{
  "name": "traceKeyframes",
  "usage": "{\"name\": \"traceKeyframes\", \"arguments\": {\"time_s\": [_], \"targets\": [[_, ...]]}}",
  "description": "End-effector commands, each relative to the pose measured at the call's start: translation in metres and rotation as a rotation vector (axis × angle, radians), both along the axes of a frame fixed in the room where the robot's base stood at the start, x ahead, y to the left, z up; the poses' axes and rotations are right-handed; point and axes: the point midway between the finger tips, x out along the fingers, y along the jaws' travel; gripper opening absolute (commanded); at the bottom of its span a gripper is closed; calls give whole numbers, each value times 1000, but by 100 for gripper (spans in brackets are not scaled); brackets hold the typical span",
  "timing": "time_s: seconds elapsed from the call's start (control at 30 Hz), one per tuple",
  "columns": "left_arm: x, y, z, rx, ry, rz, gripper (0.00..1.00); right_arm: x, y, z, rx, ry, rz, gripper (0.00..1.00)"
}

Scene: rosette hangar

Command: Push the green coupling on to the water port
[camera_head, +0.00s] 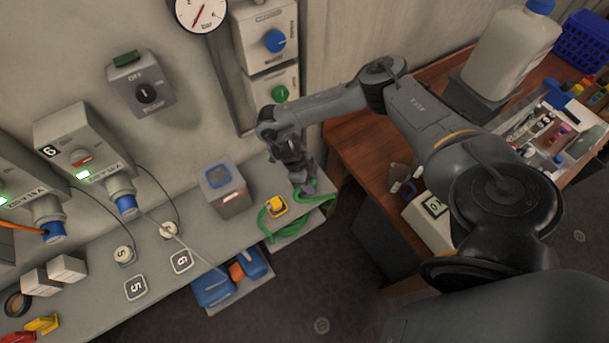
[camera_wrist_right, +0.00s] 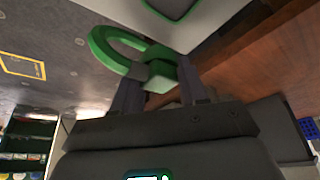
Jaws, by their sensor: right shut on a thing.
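My right gripper (camera_head: 304,186) is low over the right end of the grey bench, by the green hose (camera_head: 268,226). In the right wrist view, the green coupling (camera_wrist_right: 160,76) is between the two fingers of this gripper (camera_wrist_right: 162,90), which is shut on it. A loop of green hose (camera_wrist_right: 105,42) runs from the coupling. In the head view the coupling is mostly hidden by the gripper. I cannot tell for sure which fitting is the water port; a green round fitting (camera_head: 280,93) is on a wall box above the arm. My left gripper is not in view.
A yellow part (camera_head: 276,204) lies inside the hose loop. Blue connectors (camera_head: 213,289) lie on a lower shelf. A wooden table (camera_head: 372,150) with a large jug (camera_head: 510,50) is at the right.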

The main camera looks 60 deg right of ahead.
Motion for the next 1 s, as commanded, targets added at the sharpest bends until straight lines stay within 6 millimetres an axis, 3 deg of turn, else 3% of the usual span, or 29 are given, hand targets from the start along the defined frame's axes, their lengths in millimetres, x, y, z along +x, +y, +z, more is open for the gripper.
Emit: {"name": "traceKeyframes", "arguments": {"time_s": [0.1, 0.43, 1.0], "targets": [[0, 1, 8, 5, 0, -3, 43, -18, 10, 16, 0, -1, 3, 16], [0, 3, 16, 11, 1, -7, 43, -55, 32, 40, 1, -1, 1, 16], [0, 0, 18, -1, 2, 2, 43, -65, 38, 46, -1, -1, -1, 16]]}}
